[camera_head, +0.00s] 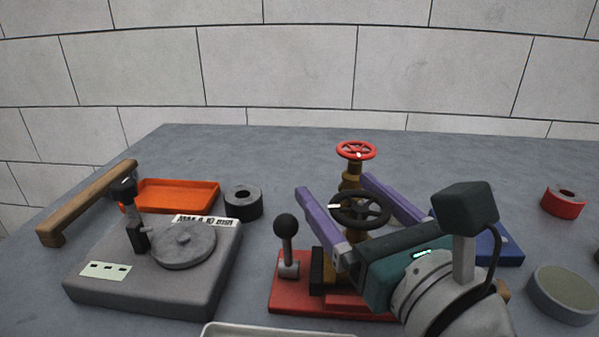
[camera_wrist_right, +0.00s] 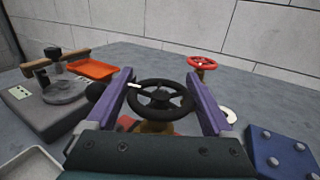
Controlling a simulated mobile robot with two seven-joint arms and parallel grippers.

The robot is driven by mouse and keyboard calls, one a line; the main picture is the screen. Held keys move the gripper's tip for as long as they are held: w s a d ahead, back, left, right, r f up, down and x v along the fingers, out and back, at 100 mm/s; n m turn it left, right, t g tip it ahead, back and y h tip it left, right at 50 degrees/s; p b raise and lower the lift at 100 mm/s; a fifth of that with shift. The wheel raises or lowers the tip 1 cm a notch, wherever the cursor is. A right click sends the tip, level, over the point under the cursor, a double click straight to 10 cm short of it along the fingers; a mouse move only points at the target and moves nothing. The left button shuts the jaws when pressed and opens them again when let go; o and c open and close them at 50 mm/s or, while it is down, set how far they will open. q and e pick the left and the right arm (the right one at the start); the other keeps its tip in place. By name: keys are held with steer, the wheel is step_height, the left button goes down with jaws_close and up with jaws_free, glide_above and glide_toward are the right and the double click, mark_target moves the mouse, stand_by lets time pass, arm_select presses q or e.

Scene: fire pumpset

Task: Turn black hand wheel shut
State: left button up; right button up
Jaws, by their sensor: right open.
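The black hand wheel (camera_head: 361,209) lies flat on top of a brass valve body on a red base (camera_head: 290,296). It also shows in the right wrist view (camera_wrist_right: 160,97), with a small white mark on its left rim. My right gripper (camera_head: 336,186) has its two purple fingers spread, one on each side of the wheel. In the right wrist view a gap shows between the wheel rim and each finger. Whether a finger touches the rim further down is hard to tell. The gripper body hides part of the base. My left gripper is not in view.
A red hand wheel (camera_head: 356,150) stands just behind. A black ball lever (camera_head: 286,235) rises left of the valve. A grey device (camera_head: 150,283) with a round disc, an orange tray (camera_head: 178,194) and a black ring (camera_head: 243,205) are at left. A blue block (camera_head: 500,247) stands right.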

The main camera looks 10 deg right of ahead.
steer(key=c, duration=1.1)
steer(key=shift+d+r+m+h+p, duration=0.15)
steer(key=shift+m+h+p, duration=0.35)
steer(key=shift+h, duration=0.3)
steer(key=shift+m+h, duration=0.3)
steer(key=shift+h, duration=0.1)
steer(key=o, duration=1.1)
